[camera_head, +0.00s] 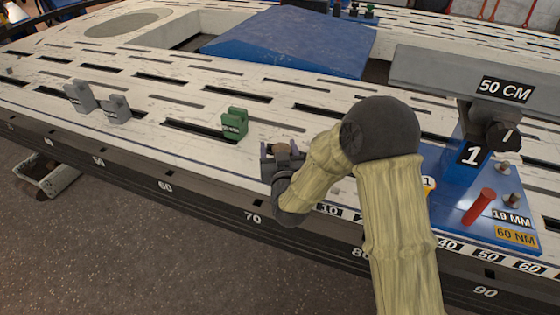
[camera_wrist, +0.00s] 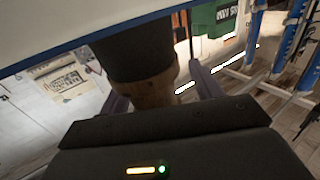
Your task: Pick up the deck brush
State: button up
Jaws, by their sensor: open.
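The deck brush, as far as I can tell, is the round piece with a tan wooden body and a dark lower part (camera_wrist: 135,55) in the wrist view. In the head view only its small tan top (camera_head: 282,148) shows, at the front edge of the white slotted bench. My gripper (camera_head: 282,158) is low at this edge, with its fingers apart on either side of the brush. In the wrist view the open fingers (camera_wrist: 160,90) flank the tan body. Whether either finger touches it I cannot tell. My wrist hides the lower part in the head view.
A green block (camera_head: 235,123) stands on the bench (camera_head: 150,88) just left of my gripper. Grey brackets (camera_head: 97,102) stand farther left. A blue fixture (camera_head: 460,185) with a red peg and a grey beam (camera_head: 455,78) is to the right. A blue panel (camera_head: 290,42) lies behind.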

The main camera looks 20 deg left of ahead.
jog(key=shift+w+d, duration=0.1)
jog(key=shift+d, duration=0.25)
jog(key=shift+a, duration=0.1)
jog(key=c, duration=1.2)
jog(key=shift+r, duration=0.1)
notch_tip(320, 180, up, 9)
jog(key=p, duration=0.6)
jog(key=shift+w+f, duration=0.15)
jog(key=shift+f, duration=0.05)
jog(key=shift+s+a+r, duration=0.1)
jog(key=shift+s+r, duration=0.1)
jog(key=shift+r, duration=0.45)
